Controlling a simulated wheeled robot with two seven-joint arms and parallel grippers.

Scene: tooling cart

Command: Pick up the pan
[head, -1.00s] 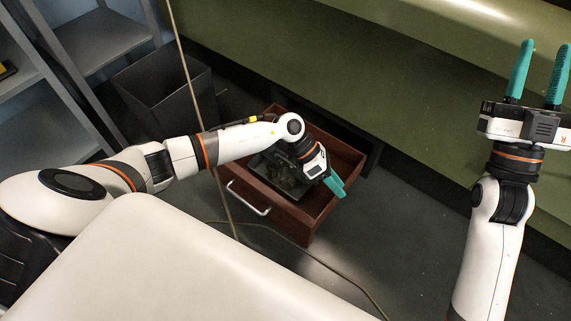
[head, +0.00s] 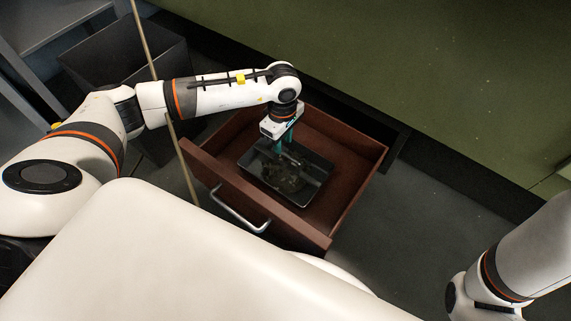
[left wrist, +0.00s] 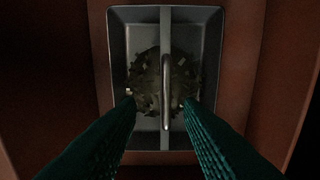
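The pan (head: 308,189) is a dark rectangular tray with debris in it, lying inside the open brown drawer (head: 341,214). In the left wrist view the pan (left wrist: 205,36) shows a bar-like handle (left wrist: 166,84) running lengthwise over its middle. My left gripper (head: 282,150) points down over the pan in the head view. In the left wrist view its teal fingers (left wrist: 158,106) are apart, one on each side of the handle, with a gap to it. Whether the tips are level with the handle is hard to tell. My right gripper is outside the frames.
The drawer's walls close around the pan, with a metal pull (head: 240,208) on its front. A dark bin (head: 128,72) and grey shelves (head: 50,25) stand at the left. A green cabinet (head: 400,70) rises behind.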

